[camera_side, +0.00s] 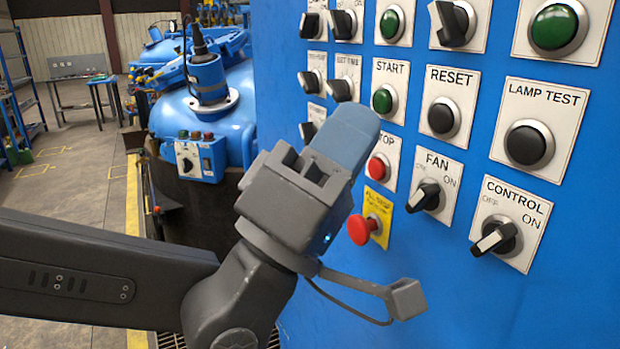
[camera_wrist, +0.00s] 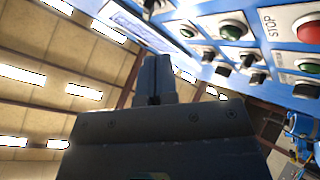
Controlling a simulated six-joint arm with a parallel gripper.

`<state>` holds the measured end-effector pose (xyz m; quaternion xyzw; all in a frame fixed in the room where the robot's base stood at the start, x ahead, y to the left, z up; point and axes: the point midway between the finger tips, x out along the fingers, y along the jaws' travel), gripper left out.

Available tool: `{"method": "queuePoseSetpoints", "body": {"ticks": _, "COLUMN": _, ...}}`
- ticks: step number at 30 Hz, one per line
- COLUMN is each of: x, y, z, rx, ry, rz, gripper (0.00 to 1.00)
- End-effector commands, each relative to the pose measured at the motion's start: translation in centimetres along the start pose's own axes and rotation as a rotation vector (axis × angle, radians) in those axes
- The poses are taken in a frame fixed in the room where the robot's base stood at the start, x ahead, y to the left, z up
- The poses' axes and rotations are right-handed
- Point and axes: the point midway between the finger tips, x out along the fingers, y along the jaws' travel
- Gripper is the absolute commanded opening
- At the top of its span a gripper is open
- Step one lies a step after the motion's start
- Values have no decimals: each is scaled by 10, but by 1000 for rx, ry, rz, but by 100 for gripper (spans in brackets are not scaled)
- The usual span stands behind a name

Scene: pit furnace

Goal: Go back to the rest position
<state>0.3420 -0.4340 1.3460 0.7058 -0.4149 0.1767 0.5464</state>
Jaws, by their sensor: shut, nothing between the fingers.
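My gripper (camera_side: 343,140) shows in the side view in front of the blue control panel (camera_side: 455,285), with its fingers pointing up and to the right. The fingers are together and hold nothing. In the wrist view my gripper (camera_wrist: 155,65) points up toward the ceiling, with the panel (camera_wrist: 175,35) along the upper right. In the side view the fingers overlap the panel near the START button (camera_side: 382,100) and the red STOP button (camera_side: 377,168). I cannot tell how far the fingertips are from the panel.
A red emergency button (camera_side: 360,230) on a yellow plate sticks out below STOP. The FAN switch (camera_side: 423,196) and CONTROL switch (camera_side: 494,238) are to its right. Blue furnace equipment (camera_side: 235,100) stands behind at left. Open floor (camera_side: 75,185) lies at far left.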

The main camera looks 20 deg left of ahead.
Motion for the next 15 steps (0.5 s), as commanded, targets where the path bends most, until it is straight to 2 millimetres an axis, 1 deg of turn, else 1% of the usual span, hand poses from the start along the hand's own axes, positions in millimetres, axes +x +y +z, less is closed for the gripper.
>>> {"method": "queuePoseSetpoints", "body": {"ticks": 5, "x": 0, "y": 0, "z": 0, "rx": 1, "ry": 0, "rz": -1, "gripper": 0}}
{"method": "queuePoseSetpoints", "body": {"ticks": 8, "x": 2, "y": -4, "z": -9, "rx": 27, "ry": -13, "rz": -26, "gripper": 0}}
{"method": "queuePoseSetpoints", "body": {"ticks": 11, "x": 3, "y": -16, "z": -30, "rx": 102, "ry": -59, "rz": -105, "gripper": 0}}
{"method": "queuePoseSetpoints", "body": {"ticks": 13, "x": 1, "y": -30, "z": -52, "rx": 181, "ry": -114, "rz": -194, "gripper": 0}}
{"method": "queuePoseSetpoints", "body": {"ticks": 14, "x": -2, "y": -36, "z": -63, "rx": 219, "ry": -142, "rz": -238, "gripper": 0}}
{"method": "queuePoseSetpoints", "body": {"ticks": 15, "x": -8, "y": -44, "z": -78, "rx": 272, "ry": -182, "rz": -300, "gripper": 0}}
